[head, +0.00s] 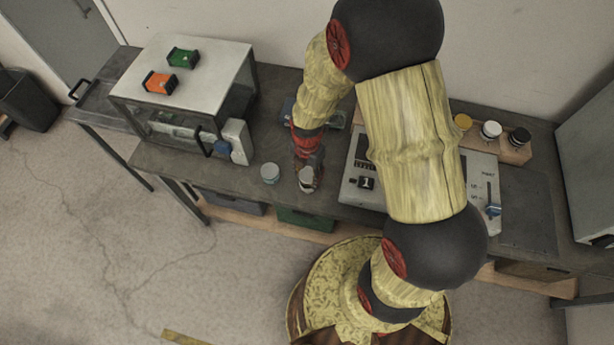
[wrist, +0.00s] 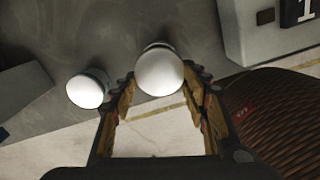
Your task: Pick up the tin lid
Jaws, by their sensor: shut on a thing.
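My gripper (head: 307,168) points down over the front part of the grey bench. In the wrist view its two fingers are on either side of a round, pale white thing (wrist: 160,72), which I take to be the tin lid. It also shows below the fingers in the head view (head: 306,180). My gripper is shut on it. Whether it is clear of the bench, and whether a tin is under it, I cannot tell. A second white-topped tin (head: 270,173) stands just to the left, apart from my gripper; it also shows in the wrist view (wrist: 86,91).
A grey control panel (head: 350,190) with a switch and a blue-handled lever lies to the right. Behind it, a wooden rack (head: 511,153) carries three jars. A glass-sided case (head: 212,65) with an orange and a green block on top stands left. The bench's front edge is close.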

